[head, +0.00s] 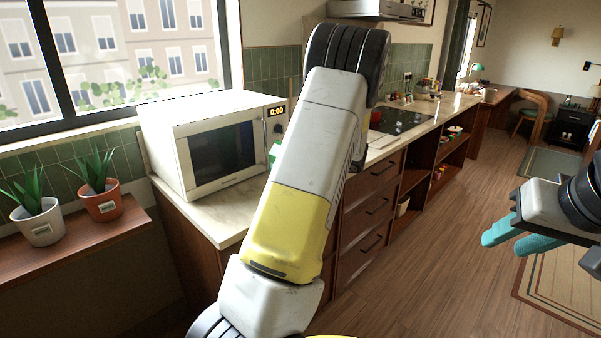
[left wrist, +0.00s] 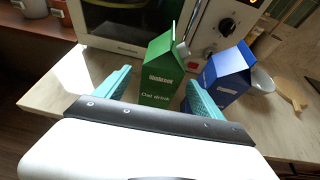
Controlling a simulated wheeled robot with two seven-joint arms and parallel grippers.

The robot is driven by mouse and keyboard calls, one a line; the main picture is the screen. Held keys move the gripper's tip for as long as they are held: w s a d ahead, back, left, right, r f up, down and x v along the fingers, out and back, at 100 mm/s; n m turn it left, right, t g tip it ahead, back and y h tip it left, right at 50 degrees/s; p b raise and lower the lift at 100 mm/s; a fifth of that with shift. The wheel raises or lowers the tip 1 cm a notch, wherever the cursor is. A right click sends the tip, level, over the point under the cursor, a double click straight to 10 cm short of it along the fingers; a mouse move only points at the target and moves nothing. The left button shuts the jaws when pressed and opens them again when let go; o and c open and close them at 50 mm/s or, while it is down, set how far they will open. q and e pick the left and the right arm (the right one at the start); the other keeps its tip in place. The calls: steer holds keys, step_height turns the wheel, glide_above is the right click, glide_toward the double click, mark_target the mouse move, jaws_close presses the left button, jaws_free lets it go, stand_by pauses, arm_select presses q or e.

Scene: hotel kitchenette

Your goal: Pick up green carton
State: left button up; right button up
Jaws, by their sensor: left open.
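The green carton (left wrist: 160,75), with a gable top and white lettering, stands upright on the counter in the left wrist view. Only a sliver of it (head: 275,152) shows in the head view, beside my left arm. My left gripper (left wrist: 158,84) is open, with one teal finger on either side of the carton. I cannot tell whether either finger touches it. In the head view my arm hides the left gripper. My right gripper (head: 512,240) hangs over the floor at the right, away from the counter; its jaw opening is unclear.
A blue carton (left wrist: 226,75) stands close to the right of the green one, beside the right finger. A white bowl (left wrist: 262,80) is behind it. The microwave (head: 215,145) stands at the back left. Two potted plants (head: 103,203) sit on a ledge further left.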

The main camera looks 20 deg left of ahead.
arm_select(q)
steer(key=x, duration=0.7)
steer(key=shift+f, duration=0.25)
steer(key=shift+w+a, duration=0.1)
jaws_close()
